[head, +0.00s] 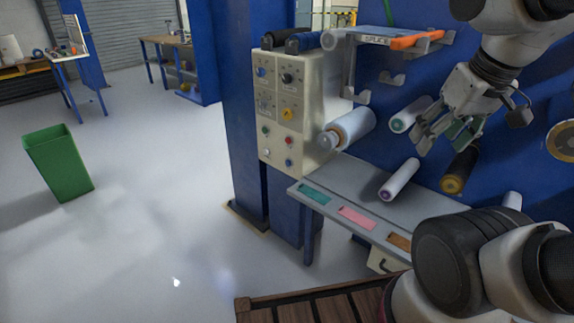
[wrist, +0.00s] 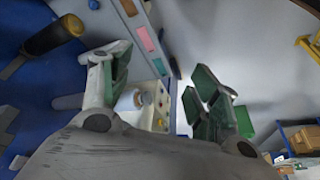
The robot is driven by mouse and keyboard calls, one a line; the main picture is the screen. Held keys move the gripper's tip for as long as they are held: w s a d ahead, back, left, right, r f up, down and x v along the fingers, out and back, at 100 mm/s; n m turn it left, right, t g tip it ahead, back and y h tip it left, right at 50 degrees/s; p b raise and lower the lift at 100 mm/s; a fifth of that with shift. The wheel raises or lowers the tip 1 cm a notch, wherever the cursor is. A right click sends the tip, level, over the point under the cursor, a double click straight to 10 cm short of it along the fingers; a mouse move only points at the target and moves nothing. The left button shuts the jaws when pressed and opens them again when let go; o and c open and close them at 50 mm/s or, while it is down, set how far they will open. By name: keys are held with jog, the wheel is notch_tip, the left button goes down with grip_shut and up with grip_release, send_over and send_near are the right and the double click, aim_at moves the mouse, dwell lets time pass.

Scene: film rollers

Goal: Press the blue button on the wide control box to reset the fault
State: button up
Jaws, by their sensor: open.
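The cream control box (head: 275,105) is on the blue column, left of the machine. Its lower face has a green button (head: 266,130), a red button (head: 289,140), a white button (head: 266,153) and a small blue button (head: 288,162) at bottom right. Round knobs sit above them. My gripper (head: 443,138) is open and empty, well right of the box, in front of the blue machine wall. In the wrist view, my gripper (wrist: 158,75) spans a gap, with the control box (wrist: 158,93) partly visible beyond the fingers; its button colours are hard to tell there.
A film roller (head: 350,128) juts out beside the box, with more rollers farther right. A grey shelf (head: 335,180) with coloured labels lies below. A splice shelf (head: 378,40) with an orange tool is above. A green bin (head: 58,162) stands on open floor at left.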

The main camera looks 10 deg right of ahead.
grip_shut()
dwell(1.3)
